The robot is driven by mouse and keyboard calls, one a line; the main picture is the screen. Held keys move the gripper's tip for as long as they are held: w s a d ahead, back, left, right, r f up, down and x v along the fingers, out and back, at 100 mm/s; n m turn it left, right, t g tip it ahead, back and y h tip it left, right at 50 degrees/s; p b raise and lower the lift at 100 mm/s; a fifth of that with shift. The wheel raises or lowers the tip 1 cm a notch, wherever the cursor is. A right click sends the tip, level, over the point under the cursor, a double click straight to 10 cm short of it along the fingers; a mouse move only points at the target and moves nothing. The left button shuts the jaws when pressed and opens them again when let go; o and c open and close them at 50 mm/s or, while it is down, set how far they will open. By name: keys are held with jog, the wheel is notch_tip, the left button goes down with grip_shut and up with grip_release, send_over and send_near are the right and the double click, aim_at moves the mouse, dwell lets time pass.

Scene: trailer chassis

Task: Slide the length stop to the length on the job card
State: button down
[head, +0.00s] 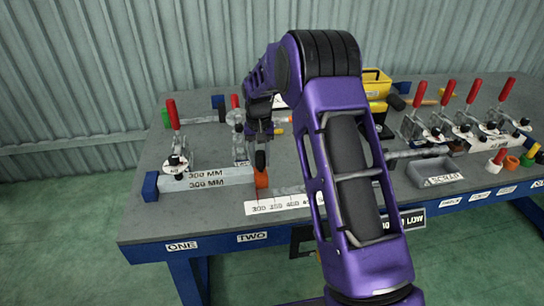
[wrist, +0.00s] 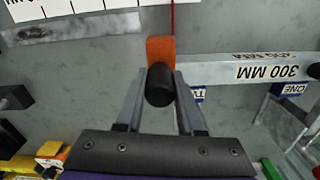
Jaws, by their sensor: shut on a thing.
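The length stop (head: 261,179) is an orange block with a black knob (wrist: 160,88); its orange body also shows in the wrist view (wrist: 160,49). It stands at the right end of a grey bar marked 300 MM (head: 208,179). A thin red line runs from the stop onto the white scale (head: 290,203), near its 300 end. My gripper (wrist: 161,92) points down from above, its two fingers shut on the black knob. My arm hides the right part of the scale. I cannot make out a job card; a dark sign (head: 413,219) at the table front is partly covered.
Toggle clamps with red handles (head: 173,115) stand at the left and several more at the right (head: 476,96). A blue block (head: 150,185) is at the bar's left end.

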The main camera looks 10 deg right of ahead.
jog(key=shift+a, duration=0.4)
jog(key=c, duration=0.5)
grip_release()
jog(key=shift+a, duration=0.1)
jog(key=shift+r, duration=0.1)
jog(key=shift+r, duration=0.25)
notch_tip(320, 180, up, 17)
jog(key=shift+f+p, duration=0.1)
jog(key=shift+p, duration=0.7)
